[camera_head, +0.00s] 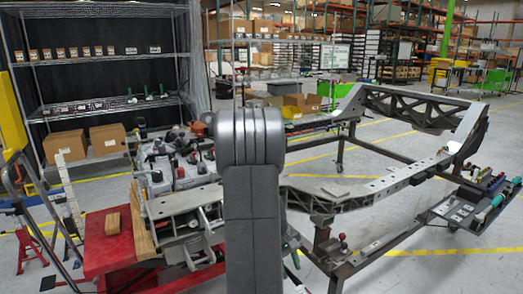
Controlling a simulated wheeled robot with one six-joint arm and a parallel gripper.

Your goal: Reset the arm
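My arm (252,190) stands upright in the middle of the head view, a grey link with a rounded joint on top. It covers part of the chassis behind it. My gripper is not in view, so its state does not show. The grey chassis frame (352,192) rests on a dark metal stand (400,236), stretching from centre to the right.
A red cart (108,243) with wood blocks is at lower left, close to the chassis end. A wire shelf (100,55) with cardboard boxes (70,146) stands behind it. Tools (490,200) lie on a side tray at right. Floor at lower right is clear.

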